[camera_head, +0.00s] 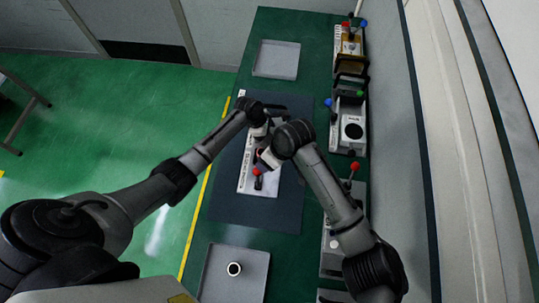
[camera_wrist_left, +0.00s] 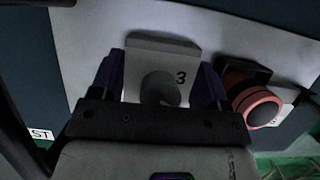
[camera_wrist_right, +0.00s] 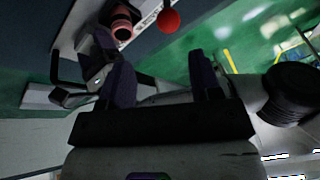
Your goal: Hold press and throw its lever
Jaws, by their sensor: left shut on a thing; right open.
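The press has a white base plate (camera_head: 244,182) on the dark mat in the middle of the bench. A red ball-ended lever (camera_head: 257,171) stands over it; the red ball (camera_wrist_right: 168,20) also shows in the right wrist view. My left gripper (camera_wrist_left: 163,85) is shut on a pale block marked 3 (camera_wrist_left: 160,52), with one finger on each side. A red and black cylinder (camera_wrist_left: 252,103) sits just right of it. My right gripper (camera_wrist_right: 162,78) is open and empty, with the ball and the cylinder beyond its fingers. In the head view the arms partly hide the press.
An empty grey tray (camera_head: 277,59) lies at the far end of the bench. Several devices with coloured knobs (camera_head: 350,125) line the bench's right side, by the wall.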

